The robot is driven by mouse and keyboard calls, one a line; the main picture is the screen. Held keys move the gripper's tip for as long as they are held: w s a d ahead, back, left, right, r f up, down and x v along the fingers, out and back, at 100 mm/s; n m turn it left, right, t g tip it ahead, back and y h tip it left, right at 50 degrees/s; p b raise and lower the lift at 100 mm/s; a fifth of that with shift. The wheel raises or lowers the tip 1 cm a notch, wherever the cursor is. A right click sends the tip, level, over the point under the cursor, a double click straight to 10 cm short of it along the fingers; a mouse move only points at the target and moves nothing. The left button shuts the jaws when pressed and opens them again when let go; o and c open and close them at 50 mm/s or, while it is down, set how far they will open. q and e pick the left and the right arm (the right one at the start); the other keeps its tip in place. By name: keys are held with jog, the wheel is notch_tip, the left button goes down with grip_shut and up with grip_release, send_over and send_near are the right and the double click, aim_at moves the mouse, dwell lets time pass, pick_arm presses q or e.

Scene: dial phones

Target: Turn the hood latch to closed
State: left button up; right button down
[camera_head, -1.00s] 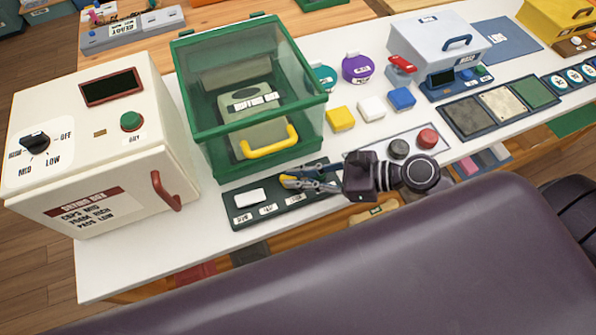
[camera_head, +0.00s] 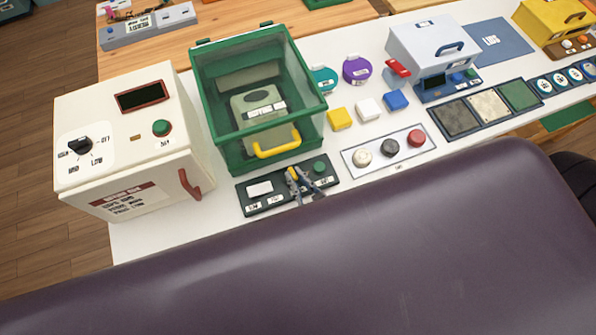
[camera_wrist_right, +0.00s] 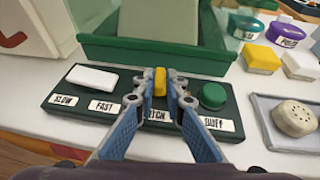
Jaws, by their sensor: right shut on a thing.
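The hood latch is a small yellow handle (camera_wrist_right: 159,82) on a dark green panel (camera_head: 246,202), above a partly covered label ending in "TCH". My right gripper (camera_wrist_right: 159,88) is shut on this yellow handle, one fingertip on each side; it also shows small in the head view (camera_head: 297,182). In the wrist view the handle points away from me, across the panel's length. My left gripper is not in view.
The panel (camera_wrist_right: 45,98) also carries a white block (camera_wrist_right: 92,77) at left and a green button (camera_wrist_right: 213,95) close right of my fingers. A cream box (camera_head: 125,150) stands left. A plate with white, black and red knobs (camera_head: 391,145) lies right.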

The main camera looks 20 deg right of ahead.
jog(key=shift+a+m+h, duration=0.15)
jog(key=shift+m+h, duration=0.45)
jog(key=shift+f+h, duration=0.1)
jog(key=shift+h, duration=0.2)
jog(key=shift+s, duration=0.1)
jog(key=c, duration=2)
grip_release()
jog(key=v, duration=1.2)
jog(key=shift+f, duration=0.1)
